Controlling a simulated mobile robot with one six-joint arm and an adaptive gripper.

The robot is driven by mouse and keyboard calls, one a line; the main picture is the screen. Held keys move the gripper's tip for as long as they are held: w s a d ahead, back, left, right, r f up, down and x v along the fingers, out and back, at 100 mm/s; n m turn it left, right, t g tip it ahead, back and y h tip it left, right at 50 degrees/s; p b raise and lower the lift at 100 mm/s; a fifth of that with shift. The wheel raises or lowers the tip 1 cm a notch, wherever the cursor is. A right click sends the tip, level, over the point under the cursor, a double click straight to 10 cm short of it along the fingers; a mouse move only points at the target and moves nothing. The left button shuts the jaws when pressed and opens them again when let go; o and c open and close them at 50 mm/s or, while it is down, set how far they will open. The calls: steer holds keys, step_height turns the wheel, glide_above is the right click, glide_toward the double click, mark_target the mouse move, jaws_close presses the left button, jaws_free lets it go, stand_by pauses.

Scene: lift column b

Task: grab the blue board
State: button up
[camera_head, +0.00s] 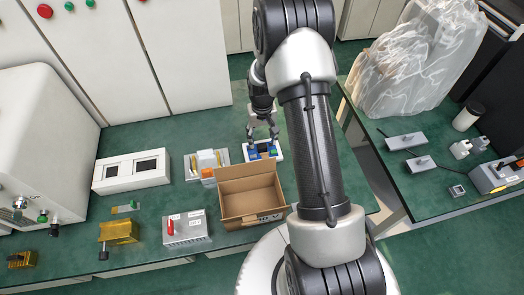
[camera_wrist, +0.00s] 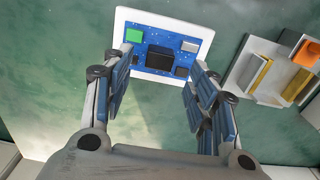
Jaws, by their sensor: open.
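The blue board (camera_wrist: 128,62) lies on a white base plate (camera_wrist: 165,15) on the green table, with a green block, a black chip and grey parts on its face. It also shows in the head view (camera_head: 263,146), partly covered by my fingers. My gripper (camera_wrist: 160,85) is open, its two fingers spread on either side of the board's lower part in the wrist view. In the head view my gripper (camera_head: 262,135) points down over the board. Nothing is held between the fingers. I cannot tell whether the fingertips touch the board or the plate.
An open cardboard box (camera_head: 250,197) stands in front of the board. A tray with an orange part (camera_head: 207,165) is to its left, and a white two-window panel (camera_head: 131,171) lies farther left. A plastic-wrapped object (camera_head: 415,60) stands on the right table.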

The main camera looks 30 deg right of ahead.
mark_target(262, 145)
step_height(262, 145, down, 6)
steer(key=shift+w+r+b, duration=0.1)
steer(key=shift+r+b, duration=0.05)
steer(key=shift+b, duration=0.9)
steer(key=shift+c, duration=0.5)
steer(key=c, duration=1)
steer(key=shift+r, duration=0.15)
steer(key=shift+c, duration=0.2)
